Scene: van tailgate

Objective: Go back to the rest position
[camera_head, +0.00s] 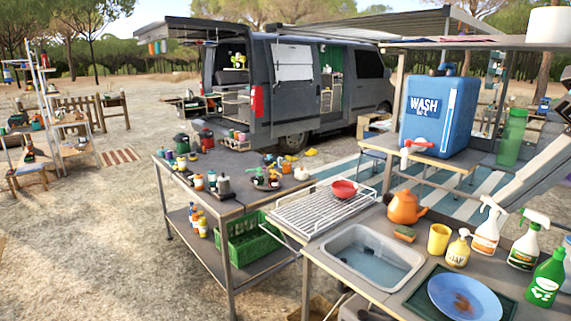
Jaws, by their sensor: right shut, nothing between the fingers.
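My right gripper (563,108) shows only partly at the right edge, raised beside the blue water container. It is shut and holds nothing. My left gripper is not in view. In front of me is a camp kitchen counter with a sink (372,256), a blue plate (464,297) with a brown stain, an orange kettle (406,207), a yellow cup (438,240) and a sponge (404,234). My right gripper is apart from all of these.
Spray bottles (487,228) and a green bottle (546,278) stand at the counter's right. A wire rack (318,212) holds a red bowl (344,190). The blue water container (437,112) stands behind. A side table (218,208) is crowded. Open ground (90,230) lies left; a van (290,90) stands beyond.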

